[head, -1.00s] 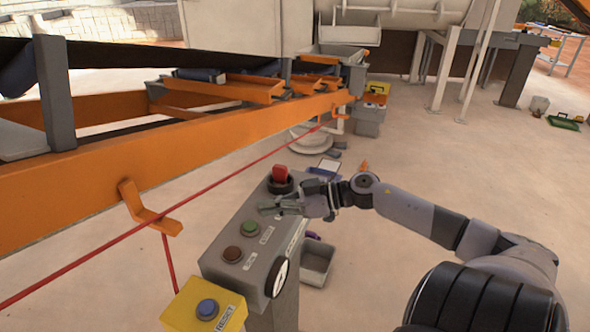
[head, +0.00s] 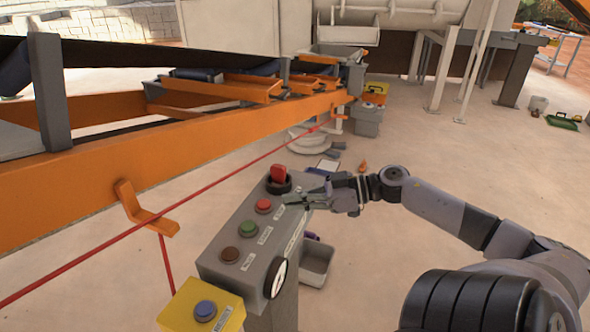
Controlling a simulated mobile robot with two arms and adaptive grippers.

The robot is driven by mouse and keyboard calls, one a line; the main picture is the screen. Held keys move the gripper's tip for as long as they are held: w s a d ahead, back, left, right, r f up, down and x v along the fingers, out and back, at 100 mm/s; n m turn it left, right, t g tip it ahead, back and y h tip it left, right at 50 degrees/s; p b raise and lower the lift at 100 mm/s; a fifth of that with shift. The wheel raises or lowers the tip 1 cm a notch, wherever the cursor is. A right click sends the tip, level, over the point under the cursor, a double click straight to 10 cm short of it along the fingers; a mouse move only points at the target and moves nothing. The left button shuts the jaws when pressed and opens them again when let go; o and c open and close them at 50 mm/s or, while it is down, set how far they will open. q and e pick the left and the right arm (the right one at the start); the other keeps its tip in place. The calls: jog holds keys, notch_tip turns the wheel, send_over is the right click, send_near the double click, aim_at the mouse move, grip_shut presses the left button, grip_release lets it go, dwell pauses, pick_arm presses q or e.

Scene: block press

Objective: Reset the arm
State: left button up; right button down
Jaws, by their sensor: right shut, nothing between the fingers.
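My right gripper (head: 290,199) is shut and empty. It is just right of the red button (head: 263,205) on the grey control box (head: 232,262), near the box's right edge; I cannot tell whether it touches the box. The box top also carries a red switch (head: 278,174), a green button (head: 247,229) and a brown button (head: 229,255). A yellow box with a blue button (head: 205,310) sits at its near end. My left gripper is not in view.
An orange conveyor frame (head: 90,201) runs along the left, with a red pull cord (head: 221,185) beside it. The floor at right is mostly clear.

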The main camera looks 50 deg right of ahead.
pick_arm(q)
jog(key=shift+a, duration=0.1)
pick_arm(e)
jog(key=shift+d+f, duration=0.1)
